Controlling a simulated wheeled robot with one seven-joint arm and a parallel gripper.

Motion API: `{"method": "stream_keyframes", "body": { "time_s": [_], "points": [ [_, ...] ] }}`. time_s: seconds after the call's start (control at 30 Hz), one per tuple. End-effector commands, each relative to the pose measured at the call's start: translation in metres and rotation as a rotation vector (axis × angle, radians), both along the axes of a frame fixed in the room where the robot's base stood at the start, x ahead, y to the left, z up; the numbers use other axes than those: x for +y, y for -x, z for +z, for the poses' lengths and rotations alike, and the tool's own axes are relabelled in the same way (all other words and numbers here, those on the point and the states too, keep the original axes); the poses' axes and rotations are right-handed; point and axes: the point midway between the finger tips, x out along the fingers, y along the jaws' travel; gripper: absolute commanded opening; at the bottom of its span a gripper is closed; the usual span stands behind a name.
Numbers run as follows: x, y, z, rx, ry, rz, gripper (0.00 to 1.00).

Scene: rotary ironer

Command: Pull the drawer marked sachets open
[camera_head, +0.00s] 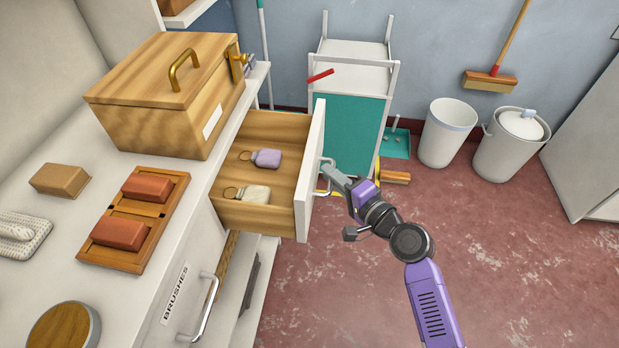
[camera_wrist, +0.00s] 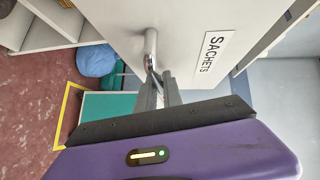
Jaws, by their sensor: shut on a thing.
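The drawer marked sachets (camera_head: 303,185) stands well out from the white counter, with its wooden inside showing. A purple sachet (camera_head: 266,158) and a cream sachet (camera_head: 256,194) lie in it. In the wrist view its white front carries the label SACHETS (camera_wrist: 214,53). My gripper (camera_head: 328,168) is at the outer side of the drawer front, shut on the metal bar handle (camera_wrist: 151,45). The fingertips (camera_wrist: 160,79) meet around the handle's lower end in the wrist view. In the head view the label is hidden.
A drawer marked BRUSHES (camera_head: 177,293) is shut, nearer on the counter front. A wooden box (camera_head: 150,110) and a soap tray (camera_head: 150,215) stand on the counter. A teal-sided cart (camera_head: 347,130) stands behind the open drawer. Red floor (camera_head: 500,260) is clear to the right.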

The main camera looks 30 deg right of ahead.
Motion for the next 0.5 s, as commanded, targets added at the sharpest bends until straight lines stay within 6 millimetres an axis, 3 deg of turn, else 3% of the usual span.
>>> {"method": "stream_keyframes", "body": {
  "time_s": [0.2,0.5],
  "points": [
    [-0.022,0.016,-0.003,0.003,0.001,-0.001,0.0],
    [-0.03,0.022,-0.001,0.002,0.0,0.001,0.0]
  ]
}}
